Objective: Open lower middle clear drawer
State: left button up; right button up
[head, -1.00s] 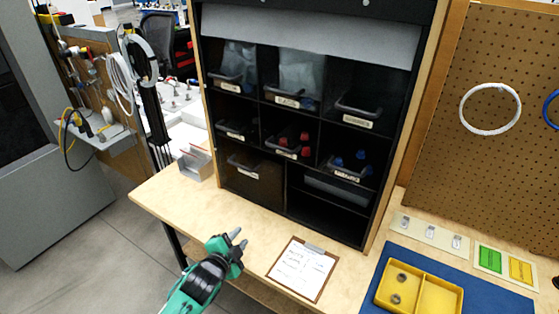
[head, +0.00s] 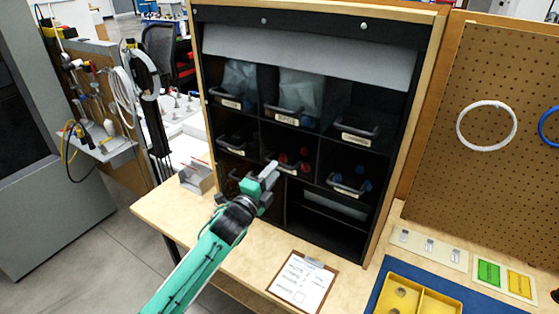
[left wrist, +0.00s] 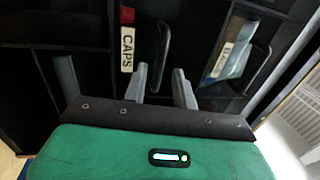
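The middle-row centre drawer (head: 290,167) holds red pieces and has a dark bar handle and a white label. In the left wrist view its label (left wrist: 127,45) reads CAPS, and its handle (left wrist: 162,45) stands beside the label. My left gripper (head: 270,170) is at the cabinet front, by the left end of this drawer, partly covering it. In the left wrist view my left gripper (left wrist: 160,75) has its two fingers apart, with the handle's near end appearing between them. Contact with the handle cannot be told. The drawer looks closed. My right gripper is not in view.
Other drawers surround it, including a right one with blue pieces (head: 348,182) and a top-row drawer (head: 357,131). The counter (head: 240,250) holds a clipboard (head: 302,281) and a small grey box (head: 196,178). A yellow tray (head: 417,300) lies at the right.

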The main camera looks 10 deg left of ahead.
pick_arm(q)
jog(key=shift+p+x, duration=0.4)
jog(key=shift+x, duration=1.8)
grip_shut()
